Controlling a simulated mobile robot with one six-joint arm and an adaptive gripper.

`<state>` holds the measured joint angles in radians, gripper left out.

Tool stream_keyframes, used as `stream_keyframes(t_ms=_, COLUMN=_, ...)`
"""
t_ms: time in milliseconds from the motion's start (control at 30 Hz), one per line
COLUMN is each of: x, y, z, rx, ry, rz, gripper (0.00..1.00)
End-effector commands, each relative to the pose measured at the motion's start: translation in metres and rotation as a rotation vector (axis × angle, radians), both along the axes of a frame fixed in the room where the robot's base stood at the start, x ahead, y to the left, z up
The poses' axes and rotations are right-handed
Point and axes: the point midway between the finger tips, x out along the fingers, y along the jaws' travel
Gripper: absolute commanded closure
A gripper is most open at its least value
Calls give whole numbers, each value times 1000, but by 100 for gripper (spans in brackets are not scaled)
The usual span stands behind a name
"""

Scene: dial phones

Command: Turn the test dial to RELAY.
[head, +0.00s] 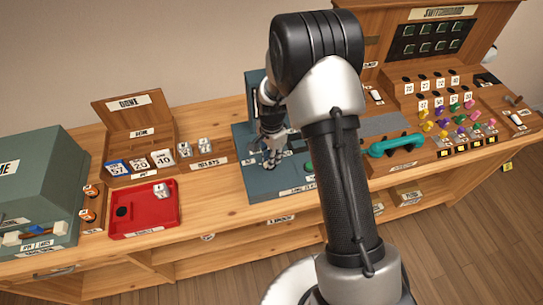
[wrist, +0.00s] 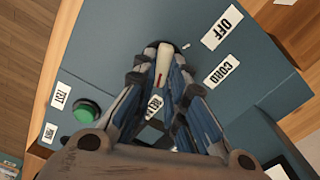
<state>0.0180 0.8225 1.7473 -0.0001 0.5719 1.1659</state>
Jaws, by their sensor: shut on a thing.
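The blue-grey test unit (head: 262,187) stands mid-bench in the head view; its panel (wrist: 120,35) fills much of the wrist view. The dial's cream handle (wrist: 164,64) sits between my fingertips. My gripper (wrist: 165,58) is shut on it; in the head view my gripper (head: 271,155) is down at the unit. The OFF label (wrist: 222,27) and CORD label (wrist: 222,68) lie right of the dial. A partly hidden label (wrist: 154,106), seemingly RELAY, shows between my fingers. The handle lies roughly along the line to that label; which end points is unclear.
A green button (wrist: 87,113) is beside the TEST label (wrist: 61,96). In the head view a red tray (head: 165,218) and relay blocks (head: 205,146) lie left of the unit. A teal handset (head: 397,146) and the switchboard (head: 440,45) are right.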

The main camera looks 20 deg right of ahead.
Motion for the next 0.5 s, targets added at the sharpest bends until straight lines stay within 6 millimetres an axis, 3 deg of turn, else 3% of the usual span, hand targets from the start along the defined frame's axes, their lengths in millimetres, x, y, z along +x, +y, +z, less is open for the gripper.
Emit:
stream_keyframes(t_ms=433, x=0, y=0, z=0, rx=0, ry=0, rz=-12, gripper=100)
stream_keyframes(t_ms=467, x=0, y=0, z=0, rx=0, ry=0, rz=-12, gripper=86)
stream_keyframes(t_ms=500, x=0, y=0, z=0, rx=0, ry=0, rz=-12, gripper=84)
